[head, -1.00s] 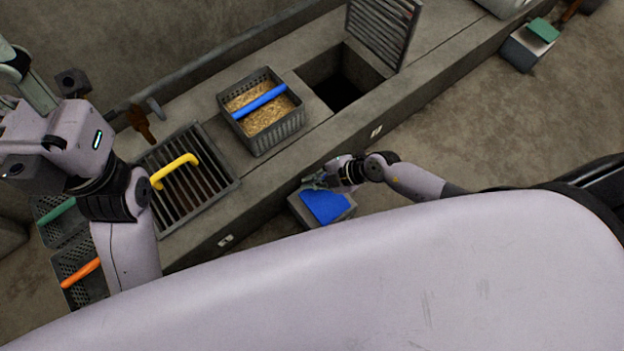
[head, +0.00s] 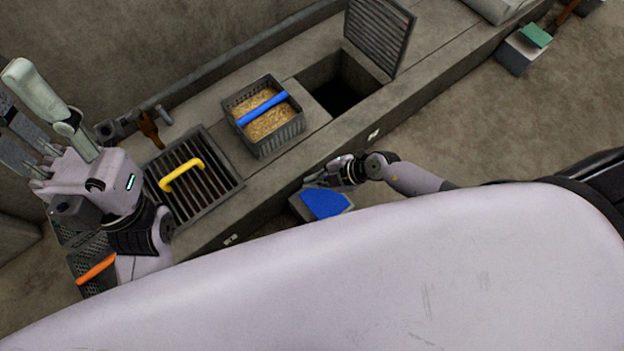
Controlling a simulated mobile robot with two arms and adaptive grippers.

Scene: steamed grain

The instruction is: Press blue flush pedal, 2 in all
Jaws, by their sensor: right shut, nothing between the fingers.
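The blue flush pedal (head: 326,205) sits on a grey block on the floor, against the front of the stone counter. My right gripper (head: 314,182) is shut and empty at the pedal's far left edge. I cannot tell whether its fingertips touch the pedal or whether the pedal is pushed down. My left gripper (head: 38,118) is raised at the far left, well away from the pedal. Its fingers are partly cut off by the picture's edge, and their opening is unclear.
On the counter are a grain basket (head: 285,135) with a blue handle, a grate (head: 226,187) with a yellow handle and an open pit (head: 338,98) with a raised lid (head: 378,40). A green pedal (head: 537,36) is at the upper right. An orange-handled basket (head: 97,283) is at lower left.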

